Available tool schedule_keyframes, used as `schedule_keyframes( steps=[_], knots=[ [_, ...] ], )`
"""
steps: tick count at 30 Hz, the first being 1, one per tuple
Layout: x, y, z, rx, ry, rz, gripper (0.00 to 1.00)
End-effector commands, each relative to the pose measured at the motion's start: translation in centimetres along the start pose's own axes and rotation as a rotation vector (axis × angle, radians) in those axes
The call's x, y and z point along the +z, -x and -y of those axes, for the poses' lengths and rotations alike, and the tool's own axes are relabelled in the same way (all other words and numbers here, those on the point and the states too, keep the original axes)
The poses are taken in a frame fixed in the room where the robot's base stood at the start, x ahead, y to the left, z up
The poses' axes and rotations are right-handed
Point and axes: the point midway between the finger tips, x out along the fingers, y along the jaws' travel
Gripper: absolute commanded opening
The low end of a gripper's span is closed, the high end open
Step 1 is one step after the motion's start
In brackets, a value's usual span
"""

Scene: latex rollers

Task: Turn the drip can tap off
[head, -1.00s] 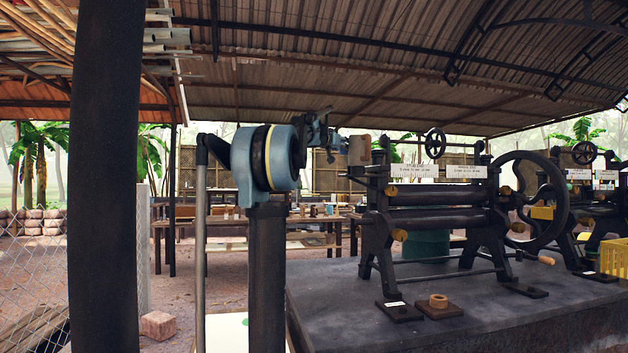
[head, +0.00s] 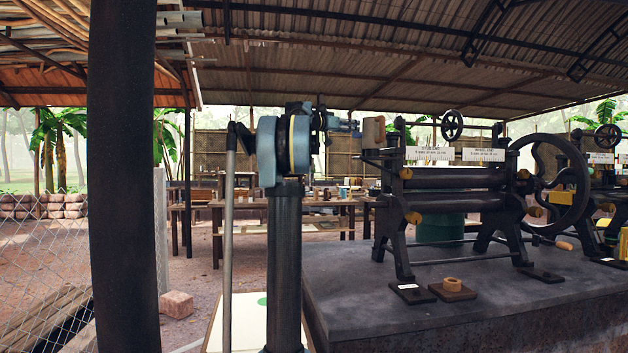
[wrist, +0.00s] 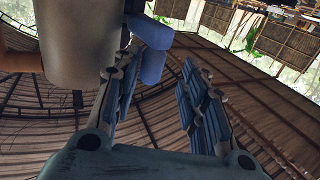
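The drip can (head: 373,131) is a small tan-brown vessel at the upper left of the near roller machine. In the wrist view a large pale cylinder, which looks like the can (wrist: 80,40), fills the upper left. Short blue-grey cylindrical pieces beside it look like its tap (wrist: 152,65); its handle position cannot be made out. My gripper (head: 340,125) points at the can from the left in the head view. The left finger is close to the tap; contact cannot be told.
The near roller machine (head: 450,190) stands on a dark stone slab (head: 350,290), with a large handwheel (head: 555,185) at its right. A second machine stands behind it at far right. Tables (head: 335,205) stand at the back. Open dirt floor lies to the left.

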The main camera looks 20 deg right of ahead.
Motion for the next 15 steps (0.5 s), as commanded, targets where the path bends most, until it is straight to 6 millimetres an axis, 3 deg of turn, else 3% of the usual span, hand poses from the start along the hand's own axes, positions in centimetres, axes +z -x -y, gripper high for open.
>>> schedule_keyframes(
  steps=[15],
  knots=[
    [0.0,8.2,0.1,-0.004,0.000,0.000,0.39]
  ],
)
